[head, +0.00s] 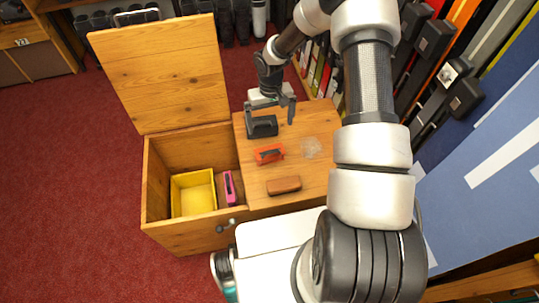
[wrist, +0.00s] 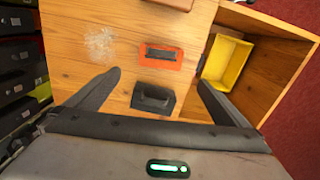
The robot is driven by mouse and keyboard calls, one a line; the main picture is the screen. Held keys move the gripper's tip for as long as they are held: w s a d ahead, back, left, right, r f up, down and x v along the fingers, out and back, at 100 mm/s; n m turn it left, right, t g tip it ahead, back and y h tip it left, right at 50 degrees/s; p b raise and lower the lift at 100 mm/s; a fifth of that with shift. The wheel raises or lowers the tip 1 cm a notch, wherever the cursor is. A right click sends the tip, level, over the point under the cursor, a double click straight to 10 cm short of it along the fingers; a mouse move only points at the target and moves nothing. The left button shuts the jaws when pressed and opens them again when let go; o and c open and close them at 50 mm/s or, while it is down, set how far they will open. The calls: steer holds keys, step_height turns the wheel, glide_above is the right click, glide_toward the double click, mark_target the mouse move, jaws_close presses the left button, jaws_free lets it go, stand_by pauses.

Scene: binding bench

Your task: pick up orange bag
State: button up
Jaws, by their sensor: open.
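The orange bag (head: 269,154) lies on the wooden bench top, small and orange with a dark strip across it. In the wrist view the orange bag (wrist: 161,65) is beyond the fingertips, near the middle top. My gripper (head: 269,113) is open above the bench, further back than the bag, over a black item. In the wrist view my gripper (wrist: 159,79) has its fingers spread wide with nothing held. Its exact height over the top cannot be told.
The black item (head: 262,127) sits just behind the bag. A brown block (head: 284,185) is in front, and a clear crumpled thing (head: 311,148) to the right. To the left, an open compartment holds a yellow bin (head: 193,199) and a pink item (head: 230,188); its lid (head: 165,75) stands raised.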

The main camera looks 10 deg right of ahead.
mark_target(270, 153)
step_height(270, 153, down, 11)
steer(key=shift+f+b, duration=0.15)
steer(key=shift+b, duration=0.65)
step_height(270, 153, down, 5)
steer(key=shift+s+f+b, duration=0.1)
steer(key=shift+s+b, duration=0.05)
steer(key=shift+b, duration=0.35)
